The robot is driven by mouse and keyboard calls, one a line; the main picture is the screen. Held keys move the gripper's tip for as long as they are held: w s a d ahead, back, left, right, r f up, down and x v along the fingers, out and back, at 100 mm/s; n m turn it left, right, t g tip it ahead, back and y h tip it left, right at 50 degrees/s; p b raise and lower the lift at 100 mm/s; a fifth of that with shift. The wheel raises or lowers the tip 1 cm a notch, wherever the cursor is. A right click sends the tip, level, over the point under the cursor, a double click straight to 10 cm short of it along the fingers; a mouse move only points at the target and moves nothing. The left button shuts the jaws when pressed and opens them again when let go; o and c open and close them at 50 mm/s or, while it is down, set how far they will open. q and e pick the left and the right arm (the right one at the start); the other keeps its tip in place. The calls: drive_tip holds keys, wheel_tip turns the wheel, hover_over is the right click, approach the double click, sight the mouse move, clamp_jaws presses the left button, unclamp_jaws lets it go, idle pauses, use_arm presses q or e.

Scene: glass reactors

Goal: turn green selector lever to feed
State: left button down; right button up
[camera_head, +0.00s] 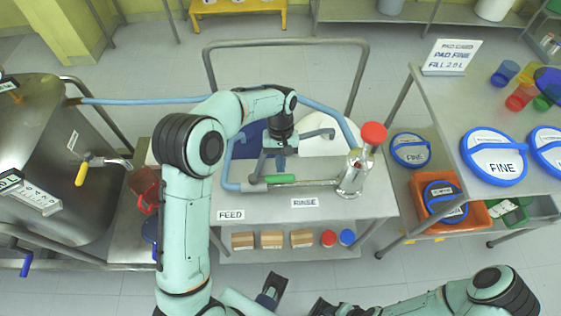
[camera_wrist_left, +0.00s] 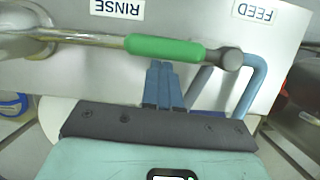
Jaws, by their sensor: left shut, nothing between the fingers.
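The green selector lever (camera_head: 281,179) lies roughly level along a metal pipe over the trolley top, its green grip pointing right from a grey end piece. The grip shows large in the left wrist view (camera_wrist_left: 165,48), with the grey end piece (camera_wrist_left: 230,60) at its right. The RINSE label (camera_head: 305,202) lies near the grip's right side; the FEED label (camera_head: 230,215) lies further left. My left gripper (camera_wrist_left: 160,66) is shut and empty. Its fingertips are right beside the grip; I cannot tell whether they touch it.
A blue hose (camera_head: 230,165) bends down beside the lever's left end. A steel tank (camera_head: 60,160) is at left. The trolley top in front of the lever is clear.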

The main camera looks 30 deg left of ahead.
sight(282, 179)
use_arm(q)
drive_tip(key=shift+s+d+m, duration=0.15)
drive_tip(key=shift+d+m, duration=0.05)
drive_tip(key=shift+m, duration=0.1)
drive_tip(key=shift+s+d+m+y+p, duration=0.4)
drive_tip(key=shift+s+d+m, duration=0.15)
drive_tip(key=shift+m, duration=0.45)
drive_tip(key=shift+s+d+m, duration=0.4)
drive_tip(key=shift+s+m, duration=0.15)
drive_tip(key=shift+m, duration=0.25)
drive_tip(key=s+m+t+y, duration=0.1)
drive_tip(key=s+m+y, duration=0.3)
drive_tip(key=s+m, duration=0.5)
drive_tip(key=shift+s+a+m, duration=0.35)
drive_tip(key=shift+s+m, duration=0.05)
drive_tip(key=shift+m, duration=1.9)
